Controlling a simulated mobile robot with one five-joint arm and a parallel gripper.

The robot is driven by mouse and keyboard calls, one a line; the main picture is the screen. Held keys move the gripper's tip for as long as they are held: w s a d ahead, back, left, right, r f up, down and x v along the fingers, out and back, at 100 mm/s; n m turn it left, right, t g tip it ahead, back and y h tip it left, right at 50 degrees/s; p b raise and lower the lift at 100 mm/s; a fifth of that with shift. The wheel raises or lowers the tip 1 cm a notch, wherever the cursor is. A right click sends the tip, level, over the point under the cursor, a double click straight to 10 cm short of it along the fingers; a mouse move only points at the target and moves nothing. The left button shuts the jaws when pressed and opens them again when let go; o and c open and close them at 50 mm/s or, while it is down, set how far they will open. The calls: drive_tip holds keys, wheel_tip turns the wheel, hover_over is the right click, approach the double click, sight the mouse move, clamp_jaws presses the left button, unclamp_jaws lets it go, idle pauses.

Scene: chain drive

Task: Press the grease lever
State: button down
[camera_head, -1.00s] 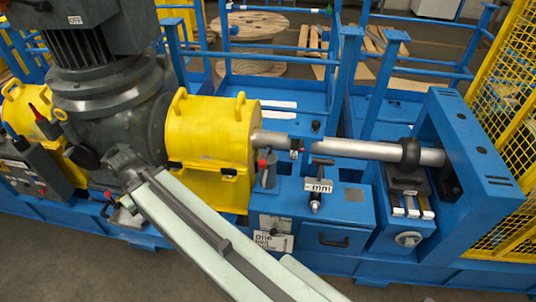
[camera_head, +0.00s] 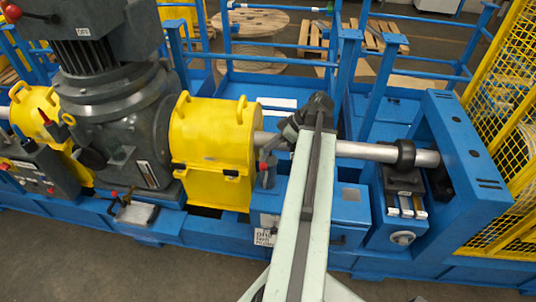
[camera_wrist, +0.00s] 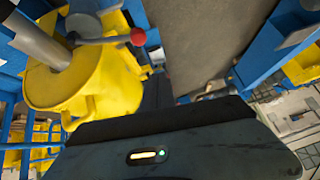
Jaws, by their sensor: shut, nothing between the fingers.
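A small lever with a red ball knob (camera_wrist: 138,36) and a metal rod shows in the wrist view, in front of the yellow housing. It appears to be the grease lever. My gripper (camera_head: 268,152) is shut and empty, pointing down and left close above the cylinder. I cannot tell whether it touches the lever. In the wrist view its dark body fills the bottom and the fingertips are not clear.
The yellow housing (camera_head: 212,145) stands just left of my gripper. A metal shaft (camera_head: 370,151) runs right from it to the blue frame (camera_head: 462,150). Other red-knobbed levers (camera_head: 114,194) sit left by the gearbox. A blue box (camera_head: 350,207) is partly behind my arm.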

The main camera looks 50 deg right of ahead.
drive_tip(key=s+d+r+t, duration=0.1)
drive_tip(key=s+d+r, duration=0.1)
drive_tip(key=s+d, duration=0.2)
drive_tip(key=shift+d+n+t, duration=0.2)
drive_tip(key=shift+n+t, duration=0.1)
drive_tip(key=shift+n, duration=0.1)
drive_tip(key=shift+s+r, duration=0.1)
drive_tip(key=s+d+f+b+x, duration=0.1)
drive_tip(key=f+b+x, duration=0.1)
drive_tip(key=b+x, duration=0.8)
wheel_tip(320, 180, down, 2)
drive_tip(key=shift+w+a+f+b, duration=0.15)
drive_tip(key=shift+w+a+b, duration=0.25)
drive_tip(key=shift+w, duration=0.1)
